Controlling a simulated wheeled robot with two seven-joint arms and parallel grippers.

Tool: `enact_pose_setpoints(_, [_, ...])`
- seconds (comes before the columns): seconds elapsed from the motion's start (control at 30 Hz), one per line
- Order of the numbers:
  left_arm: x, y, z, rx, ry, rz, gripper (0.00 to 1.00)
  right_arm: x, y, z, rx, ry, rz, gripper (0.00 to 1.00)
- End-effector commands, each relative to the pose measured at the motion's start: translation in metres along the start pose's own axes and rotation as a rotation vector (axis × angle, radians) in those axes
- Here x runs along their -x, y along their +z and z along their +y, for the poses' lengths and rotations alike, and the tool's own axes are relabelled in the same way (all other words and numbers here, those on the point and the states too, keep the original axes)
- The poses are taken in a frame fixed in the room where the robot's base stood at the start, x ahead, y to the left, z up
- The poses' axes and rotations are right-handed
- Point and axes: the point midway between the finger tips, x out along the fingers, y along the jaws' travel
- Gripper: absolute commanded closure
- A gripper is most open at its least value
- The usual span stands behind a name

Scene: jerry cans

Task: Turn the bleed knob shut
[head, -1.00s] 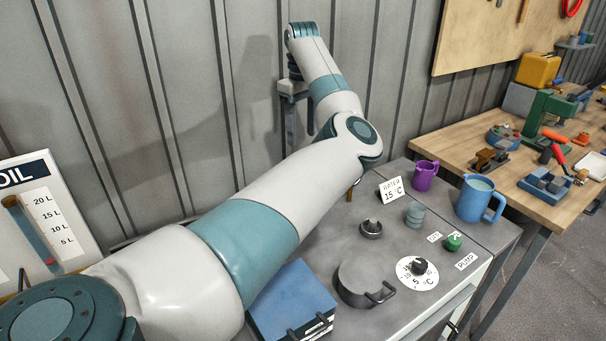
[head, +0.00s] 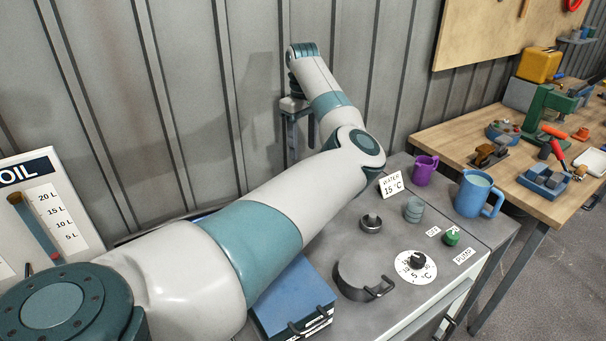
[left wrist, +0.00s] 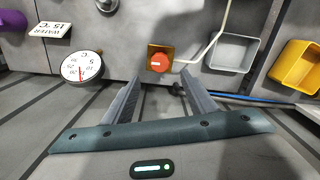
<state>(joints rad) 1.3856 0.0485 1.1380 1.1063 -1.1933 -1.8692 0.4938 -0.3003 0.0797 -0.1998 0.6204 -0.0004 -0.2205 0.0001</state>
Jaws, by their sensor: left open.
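No label reading bleed is legible, so I cannot tell for sure which knob it is. In the left wrist view an orange-red knob (left wrist: 159,61) sits on a yellow plate, just beyond my fingertips. My right gripper is not in view.
A dial gauge (left wrist: 82,67), a grey tray (left wrist: 234,52) and a yellow bin (left wrist: 296,68) lie around the fingers. The head view shows a blue box (head: 292,297), purple mug (head: 424,170), blue jug (head: 478,194), green pump knob (head: 451,237) and black dial knob (head: 417,260).

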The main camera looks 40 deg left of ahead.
Motion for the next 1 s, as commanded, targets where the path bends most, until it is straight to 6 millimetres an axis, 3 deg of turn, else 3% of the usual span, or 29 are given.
enact_pose_setpoints(0.4, [-0.073, 0.000, -0.001, 0.001, -0.003, -0.001, 0.48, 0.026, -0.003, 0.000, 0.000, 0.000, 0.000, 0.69])
enact_pose_setpoints(0.6, [-0.101, 0.000, -0.001, 0.000, -0.001, -0.001, 0.48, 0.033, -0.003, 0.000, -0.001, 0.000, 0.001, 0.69])
enact_pose_setpoints(1.0, [-0.116, 0.000, 0.000, 0.001, 0.001, 0.000, 0.48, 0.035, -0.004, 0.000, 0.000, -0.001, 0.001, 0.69])
